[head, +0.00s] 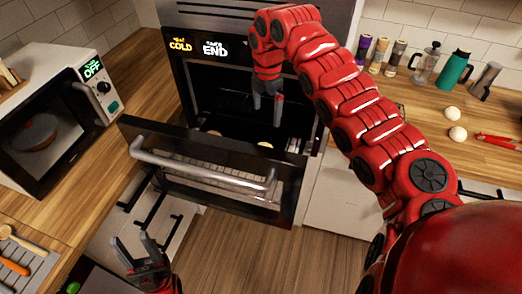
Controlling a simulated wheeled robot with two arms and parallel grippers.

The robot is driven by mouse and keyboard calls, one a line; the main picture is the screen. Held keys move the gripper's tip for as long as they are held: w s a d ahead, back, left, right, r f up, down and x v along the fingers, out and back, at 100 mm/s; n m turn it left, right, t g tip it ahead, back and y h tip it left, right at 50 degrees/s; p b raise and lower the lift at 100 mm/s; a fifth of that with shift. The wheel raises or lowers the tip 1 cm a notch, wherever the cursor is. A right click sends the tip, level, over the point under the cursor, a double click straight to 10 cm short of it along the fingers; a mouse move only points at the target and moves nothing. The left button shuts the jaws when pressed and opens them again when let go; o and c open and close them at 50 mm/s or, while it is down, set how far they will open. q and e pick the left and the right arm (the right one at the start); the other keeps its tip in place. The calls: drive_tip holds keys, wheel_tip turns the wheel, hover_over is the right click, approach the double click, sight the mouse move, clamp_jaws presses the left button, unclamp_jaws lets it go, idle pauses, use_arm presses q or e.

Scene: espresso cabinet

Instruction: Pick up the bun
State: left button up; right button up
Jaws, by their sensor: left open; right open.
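Two pale round buns sit on the right counter, one bun (452,113) behind the other bun (457,133). Inside the oven (235,95), just behind its door, two pale round shapes show, one at the left (215,133) and one nearer the middle (265,144); they look like buns but are partly hidden by the door. My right gripper (267,108) is open and empty, pointing down at the oven opening, above the inner shape. My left gripper (135,246) is open and empty, low at the bottom left, apart from any bun.
The oven door (215,175) is tilted partly open, with a long handle. A microwave (60,115) stands on the left counter. Bottles, a French press (425,65), a green flask (453,70) and red tongs (498,140) are on the right counter. The floor (230,250) ahead is clear.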

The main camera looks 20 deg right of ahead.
drive_tip(key=f+p, duration=0.1)
drive_tip(key=f, duration=0.3)
drive_tip(key=f+p, duration=0.2)
drive_tip(key=f, duration=0.2)
drive_tip(key=f+p, duration=0.1)
drive_tip(key=f, duration=0.3)
drive_tip(key=shift+w+p, duration=0.4)
drive_tip(key=shift+w+f, duration=0.1)
drive_tip(key=shift+f, duration=0.3)
drive_tip(key=f, duration=0.1)
drive_tip(key=f+p, duration=0.1)
drive_tip(key=f, duration=0.1)
drive_tip(key=f+p, duration=0.1)
drive_tip(key=shift+a+f, duration=0.25)
drive_tip(key=shift+a, duration=0.1)
drive_tip(key=shift+d+f, duration=0.1)
drive_tip(key=shift+f, duration=0.35)
drive_tip(key=c, duration=1.1)
drive_tip(key=shift+r, duration=0.15)
